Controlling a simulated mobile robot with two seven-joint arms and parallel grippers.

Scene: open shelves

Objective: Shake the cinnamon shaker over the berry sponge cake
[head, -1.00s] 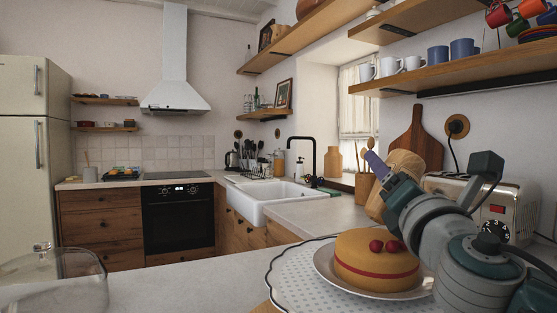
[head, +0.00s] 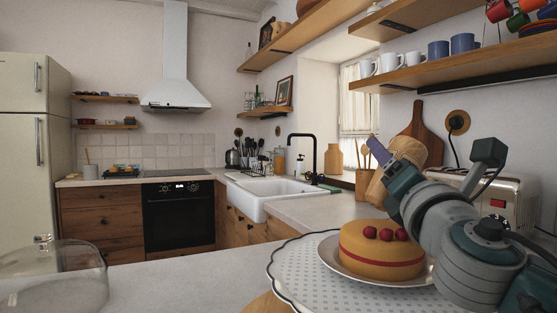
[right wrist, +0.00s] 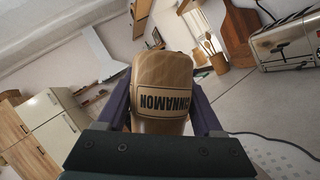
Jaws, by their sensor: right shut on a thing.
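The berry sponge cake (head: 372,262) is a round yellow cake with a red band and red berries on top. It sits on a white plate (head: 345,266) at the lower right of the head view. My right gripper (head: 382,158) is behind and above the cake, shut on the tan cinnamon shaker (head: 412,147). In the right wrist view the shaker (right wrist: 165,75) is between the fingers, its "CINNAMON" label facing the camera. The shaker looks tilted in the head view, partly hidden by my gripper. The left gripper is not in view.
The plate stands on a dotted cloth (head: 310,275) with a scalloped edge. A toaster (head: 510,200) is behind my right arm, near a cutting board (head: 420,128). A glass dome (head: 55,275) is at lower left. The counter between dome and cloth is clear.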

